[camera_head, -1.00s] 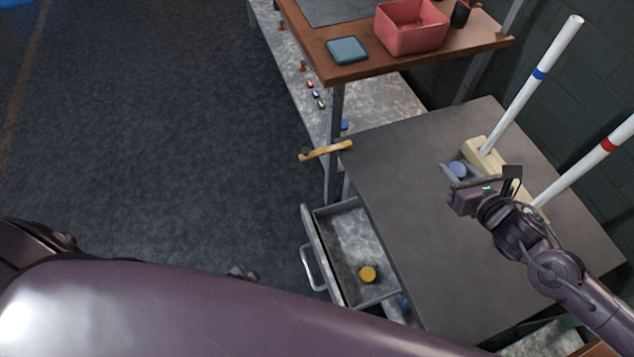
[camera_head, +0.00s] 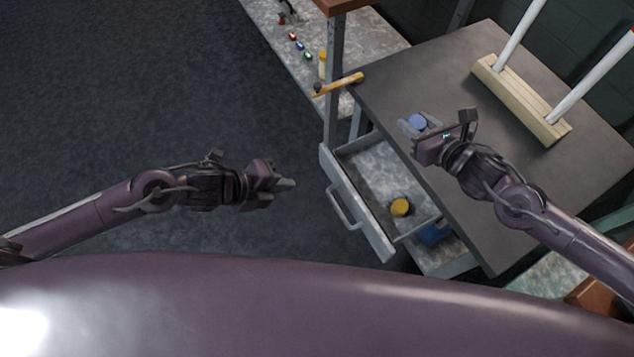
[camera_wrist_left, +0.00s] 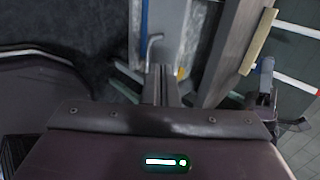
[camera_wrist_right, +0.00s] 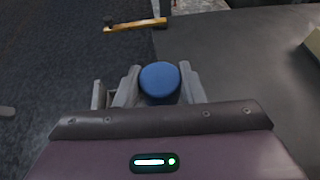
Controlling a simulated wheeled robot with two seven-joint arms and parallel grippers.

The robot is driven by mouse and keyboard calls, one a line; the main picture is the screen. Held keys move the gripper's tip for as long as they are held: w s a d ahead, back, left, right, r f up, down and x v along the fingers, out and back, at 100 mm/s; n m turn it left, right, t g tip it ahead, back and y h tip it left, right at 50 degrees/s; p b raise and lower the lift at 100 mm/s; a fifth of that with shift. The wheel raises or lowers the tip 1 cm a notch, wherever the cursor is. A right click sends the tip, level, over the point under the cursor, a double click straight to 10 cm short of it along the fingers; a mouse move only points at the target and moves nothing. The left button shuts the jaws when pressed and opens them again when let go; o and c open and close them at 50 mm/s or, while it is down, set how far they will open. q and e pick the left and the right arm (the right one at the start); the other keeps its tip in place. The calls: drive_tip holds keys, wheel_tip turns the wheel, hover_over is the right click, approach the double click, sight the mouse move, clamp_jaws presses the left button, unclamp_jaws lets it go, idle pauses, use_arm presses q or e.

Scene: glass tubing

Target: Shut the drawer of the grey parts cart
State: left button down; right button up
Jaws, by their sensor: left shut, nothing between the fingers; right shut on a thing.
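The drawer (camera_head: 358,210) of the grey parts cart (camera_head: 500,200) stands pulled out on the cart's left side. A yellow round thing (camera_head: 400,207) lies in it, and its front carries a bar handle (camera_head: 341,209). My left gripper (camera_head: 290,184) is shut and empty, left of the drawer front and apart from it. In the left wrist view its fingers (camera_wrist_left: 161,84) are together, with the handle (camera_wrist_left: 152,42) beyond them. My right gripper (camera_head: 412,124) is shut on a blue-topped round thing (camera_wrist_right: 160,80) over the cart top near its left edge.
A wooden block (camera_head: 520,100) with white tubes stands on the cart top. A yellow-handled tool (camera_head: 338,85) juts from the cart's far left corner. A shelf (camera_head: 330,45) with small items is behind. The floor left of the drawer is clear.

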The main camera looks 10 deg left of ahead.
use_arm(q)
approach(339, 177)
drive_tip(key=x, duration=0.5)
drive_tip(key=shift+a+f, duration=0.15)
drive_tip(key=shift+f, duration=0.35)
drive_tip(key=shift+w+d, duration=0.3)
drive_tip(key=shift+d, duration=0.1)
